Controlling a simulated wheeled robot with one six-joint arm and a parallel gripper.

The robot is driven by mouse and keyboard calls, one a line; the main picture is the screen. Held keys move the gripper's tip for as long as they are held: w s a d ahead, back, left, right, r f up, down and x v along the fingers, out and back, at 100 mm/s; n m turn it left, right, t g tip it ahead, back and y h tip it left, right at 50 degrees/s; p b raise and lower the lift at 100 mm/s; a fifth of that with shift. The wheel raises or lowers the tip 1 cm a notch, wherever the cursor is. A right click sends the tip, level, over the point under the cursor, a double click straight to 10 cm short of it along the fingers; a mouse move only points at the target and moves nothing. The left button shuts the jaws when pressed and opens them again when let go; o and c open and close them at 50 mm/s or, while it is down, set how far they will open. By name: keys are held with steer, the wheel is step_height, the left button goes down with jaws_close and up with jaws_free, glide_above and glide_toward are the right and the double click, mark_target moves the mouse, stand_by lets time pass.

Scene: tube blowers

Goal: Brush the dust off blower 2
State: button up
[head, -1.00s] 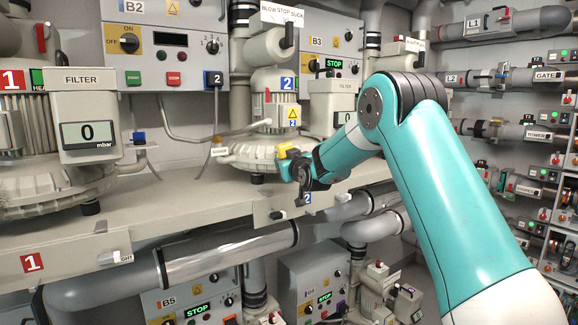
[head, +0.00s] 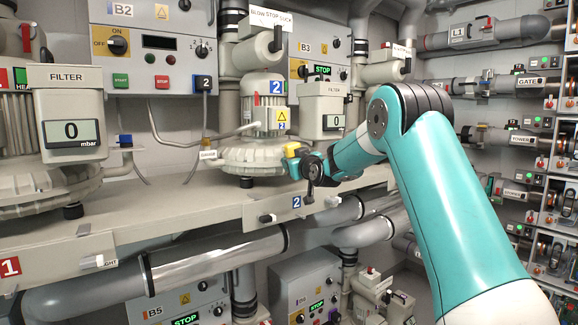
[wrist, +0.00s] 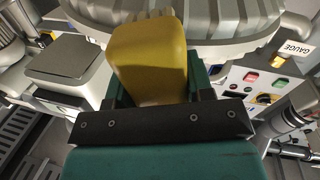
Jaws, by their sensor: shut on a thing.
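Blower 2 (head: 256,158) stands on the shelf left of my arm in the head view. It has a grey ribbed housing, a motor on top and blue "2" tags. I cannot make out dust on it at this size. My gripper (head: 301,160) is at the blower's right front edge. The yellow thing also shows in the head view (head: 293,150). In the wrist view the blower's ribbed rim (wrist: 232,14) lies just beyond it; contact cannot be told.
The shelf (head: 150,215) runs along the front, with a filter box (head: 70,125) and a large blower at left. Another filter box (head: 322,112) stands behind my gripper. Control panel B2 (head: 150,45) is on the wall. Pipes (head: 215,255) run below the shelf.

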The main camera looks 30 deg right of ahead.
mark_target(273, 162)
steer(key=shift+s+d, duration=0.1)
steer(key=shift+d, duration=0.6)
steer(key=shift+f+b, duration=0.1)
steer(key=shift+b, duration=0.4)
steer(key=shift+w+a+b, duration=0.2)
steer(key=shift+a+b, duration=0.25)
steer(key=shift+a, duration=0.75)
steer(key=shift+w+a+b, duration=0.15)
steer(key=shift+a+b, duration=0.3)
steer(key=shift+a, duration=0.7)
steer(key=shift+w+a+b, duration=0.2)
steer(key=shift+a+b, duration=0.25)
steer(key=shift+a, duration=0.75)
steer(key=shift+s+a+b, duration=0.1)
steer(key=shift+s+b, duration=0.15)
steer(key=shift+b, duration=0.2)
steer(key=shift+s+a+b, duration=0.2)
steer(key=shift+s+b, duration=0.7)
steer(key=shift+s, duration=0.45)
steer(key=shift+s+a+b, duration=0.15)
steer(key=shift+s+b, duration=0.75)
steer(key=shift+s, duration=0.4)
